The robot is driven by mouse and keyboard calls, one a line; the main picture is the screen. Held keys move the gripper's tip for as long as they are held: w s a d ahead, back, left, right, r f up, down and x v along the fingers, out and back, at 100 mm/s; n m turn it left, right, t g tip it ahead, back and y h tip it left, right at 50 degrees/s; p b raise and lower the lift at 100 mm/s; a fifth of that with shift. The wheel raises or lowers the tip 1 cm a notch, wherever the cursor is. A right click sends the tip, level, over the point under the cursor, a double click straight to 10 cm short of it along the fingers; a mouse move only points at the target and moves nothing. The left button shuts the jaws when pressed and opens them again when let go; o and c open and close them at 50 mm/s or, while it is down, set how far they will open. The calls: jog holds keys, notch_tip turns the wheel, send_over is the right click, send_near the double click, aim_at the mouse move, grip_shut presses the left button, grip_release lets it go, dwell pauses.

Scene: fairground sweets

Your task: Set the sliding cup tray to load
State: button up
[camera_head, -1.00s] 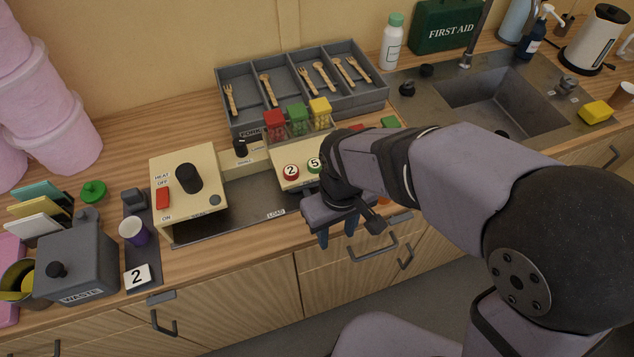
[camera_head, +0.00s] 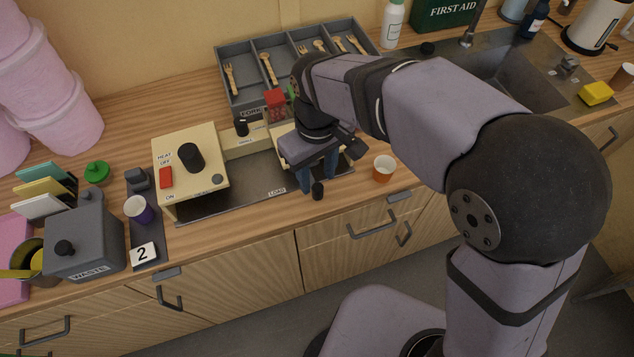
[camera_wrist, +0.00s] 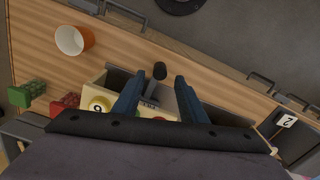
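A grey metal strip marked LOAD (camera_head: 277,191) runs along the front of the cream machine (camera_head: 190,165). A black knob (camera_head: 318,190) stands at the strip's right part, and it also shows in the wrist view (camera_wrist: 160,70) on a short grey stem. It looks like the handle of the sliding cup tray; the tray itself is mostly hidden under my gripper and the machine. My gripper (camera_head: 318,180) is open and points down, one blue finger on each side of the knob and stem. I cannot tell whether the fingers touch it. No cup shows between the fingers.
An orange cup (camera_head: 383,168) stands on the counter just right of my gripper. A purple cup (camera_head: 138,209) stands at the left near the grey waste bin (camera_head: 85,240). The cutlery tray (camera_head: 228,105) is behind. The counter's front edge is close.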

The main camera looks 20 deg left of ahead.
aim_at(316, 186)
jog(key=shift+f+p, duration=0.45)
jog(key=shift+f, duration=1.95)
grip_shut()
